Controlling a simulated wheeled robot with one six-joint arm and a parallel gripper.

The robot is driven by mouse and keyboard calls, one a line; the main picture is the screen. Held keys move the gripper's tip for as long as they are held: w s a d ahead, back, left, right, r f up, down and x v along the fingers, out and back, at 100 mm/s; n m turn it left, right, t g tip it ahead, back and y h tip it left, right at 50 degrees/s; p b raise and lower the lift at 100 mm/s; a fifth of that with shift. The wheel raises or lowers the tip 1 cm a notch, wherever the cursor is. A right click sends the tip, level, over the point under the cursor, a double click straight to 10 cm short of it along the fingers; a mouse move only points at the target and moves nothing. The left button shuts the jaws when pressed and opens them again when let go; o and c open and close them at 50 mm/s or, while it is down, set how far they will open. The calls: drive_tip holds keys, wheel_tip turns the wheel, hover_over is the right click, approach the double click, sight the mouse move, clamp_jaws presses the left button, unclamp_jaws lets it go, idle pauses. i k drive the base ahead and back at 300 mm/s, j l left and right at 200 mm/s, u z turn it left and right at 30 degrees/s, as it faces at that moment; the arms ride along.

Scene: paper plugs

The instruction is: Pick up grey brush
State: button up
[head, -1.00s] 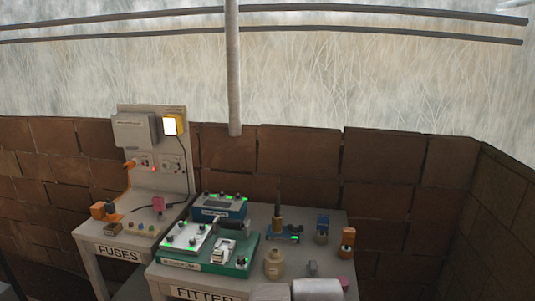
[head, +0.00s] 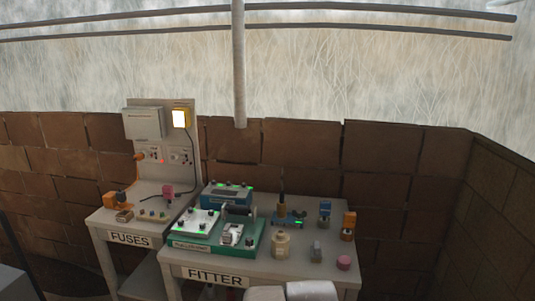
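A small grey block (head: 316,252) stands on the right part of the FITTER table (head: 290,264), between a beige bottle-shaped thing and a pink round piece. It may be the grey brush, but it is too small to tell for sure. My gripper is not in view, so I cannot see its fingers or whether it holds anything. White rounded parts at the bottom edge look like my own arm.
The beige bottle-shaped thing (head: 281,244), pink piece (head: 343,262), blue item (head: 324,214) and orange item (head: 348,226) stand around the grey block. A green device (head: 188,246) fills the table's left. The FUSES table (head: 110,222) stands further left.

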sight(317, 256)
drive_tip(key=k+j+z, duration=0.1)
drive_tip(key=i+j+z, duration=0.1)
drive_tip(key=j+z, duration=0.2)
drive_tip(key=i+l+z, duration=0.3)
drive_tip(key=z, duration=0.2)
drive_tip(key=i+l+z, duration=0.15)
drive_tip(key=i+z, duration=0.15)
drive_tip(key=z, duration=0.2)
